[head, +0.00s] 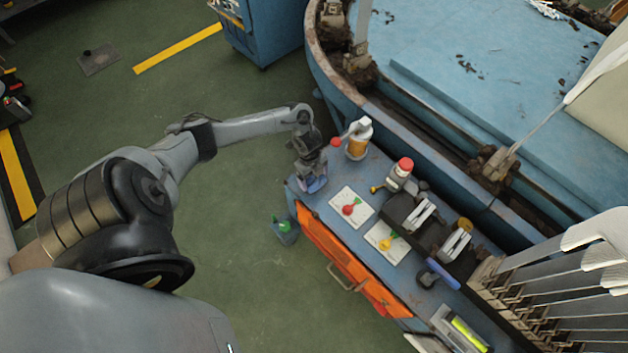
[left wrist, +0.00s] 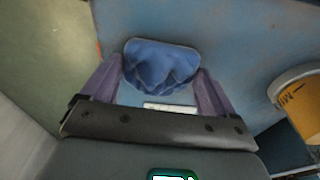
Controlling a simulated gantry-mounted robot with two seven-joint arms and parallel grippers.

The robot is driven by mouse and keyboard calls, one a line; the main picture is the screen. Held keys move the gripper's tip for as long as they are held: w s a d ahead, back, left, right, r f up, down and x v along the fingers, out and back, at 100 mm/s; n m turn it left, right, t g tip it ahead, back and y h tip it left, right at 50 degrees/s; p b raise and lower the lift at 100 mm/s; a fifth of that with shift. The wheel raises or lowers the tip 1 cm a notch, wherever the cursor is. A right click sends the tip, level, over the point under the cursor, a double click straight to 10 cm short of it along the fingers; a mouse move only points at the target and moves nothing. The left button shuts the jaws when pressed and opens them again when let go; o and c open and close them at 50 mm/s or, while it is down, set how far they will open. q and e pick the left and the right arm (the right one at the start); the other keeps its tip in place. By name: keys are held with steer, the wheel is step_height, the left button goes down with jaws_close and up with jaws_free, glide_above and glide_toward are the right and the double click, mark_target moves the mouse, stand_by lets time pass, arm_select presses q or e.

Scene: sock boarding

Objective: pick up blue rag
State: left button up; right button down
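The blue rag (left wrist: 160,65) lies crumpled on the blue bench top in the left wrist view. My left gripper (head: 313,183) is over the bench's left end in the head view, pointing down. In the left wrist view its two purple fingers are wide apart, one on each side of the rag, and the left gripper (left wrist: 159,72) looks open. Whether a fingertip touches the rag's edge is not clear. In the head view the gripper mostly hides the rag. My right gripper is not in view.
A blue boarding machine stands behind. Green floor lies in front.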

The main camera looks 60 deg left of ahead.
mark_target(315, 178)
arm_select(q)
steer(key=shift+c, duration=0.7)
steer(key=shift+r+p, duration=0.55)
steer(key=shift+r, duration=0.25)
step_height(315, 178, up, 2)
steer(key=shift+r+p, duration=0.25)
steer(key=shift+p, duration=0.55)
steer(key=shift+s+d+r+p, duration=0.1)
steer(key=shift+d+r+p, duration=0.7)
steer(key=shift+d+r, duration=0.3)
steer(key=d+r+p, duration=0.4)
steer(key=d, duration=0.5)
steer(key=shift+s+d+r, duration=0.3)
steer(key=shift+s, duration=0.15)
